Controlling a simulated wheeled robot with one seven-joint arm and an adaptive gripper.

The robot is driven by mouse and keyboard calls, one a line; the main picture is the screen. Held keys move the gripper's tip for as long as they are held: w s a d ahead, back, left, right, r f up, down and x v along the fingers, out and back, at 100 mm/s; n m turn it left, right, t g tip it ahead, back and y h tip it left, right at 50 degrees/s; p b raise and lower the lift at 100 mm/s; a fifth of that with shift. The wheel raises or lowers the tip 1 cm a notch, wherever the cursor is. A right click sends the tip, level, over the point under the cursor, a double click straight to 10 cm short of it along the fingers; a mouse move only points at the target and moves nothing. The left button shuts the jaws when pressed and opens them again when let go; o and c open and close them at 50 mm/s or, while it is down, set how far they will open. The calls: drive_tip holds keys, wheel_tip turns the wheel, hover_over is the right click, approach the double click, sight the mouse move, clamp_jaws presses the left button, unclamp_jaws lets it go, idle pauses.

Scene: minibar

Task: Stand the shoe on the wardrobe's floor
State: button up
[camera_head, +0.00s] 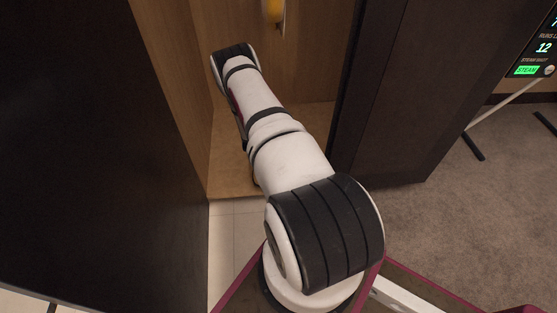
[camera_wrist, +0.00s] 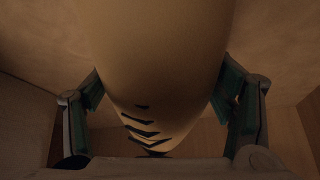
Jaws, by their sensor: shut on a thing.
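The shoe (camera_wrist: 155,60) fills the middle of the wrist view, tan with dark chevron marks near its lower end. My gripper (camera_wrist: 160,95) is shut on it, with a green-padded finger against each side. The shoe and my gripper are hidden behind my arm in the head view. The wardrobe's floor (camera_head: 310,150) is a wooden panel, and my arm reaches in over it. The wrist view is dim, and I cannot tell whether the shoe touches the floor.
A dark door (camera_head: 395,90) stands open on the right, and a dark panel (camera_head: 90,130) is on the left. A yellow item (camera_head: 273,10) hangs at the back wall. A lit display (camera_head: 535,50) is at the far right. Carpet to the right is mostly clear.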

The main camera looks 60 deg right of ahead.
drive_tip(key=d, duration=0.1)
drive_tip(key=s+d, duration=0.1)
drive_tip(key=s+d+b, duration=0.1)
drive_tip(key=d, duration=0.1)
drive_tip(key=shift+s+d+f, duration=0.1)
drive_tip(key=shift+f, duration=0.15)
drive_tip(key=shift+f+b, duration=1.15)
drive_tip(key=shift+f, duration=0.55)
drive_tip(key=shift+f, duration=0.15)
drive_tip(key=o, duration=1.5)
drive_tip(key=p+v, duration=0.5)
drive_tip(key=v, duration=0.7)
drive_tip(key=shift+s, duration=0.1)
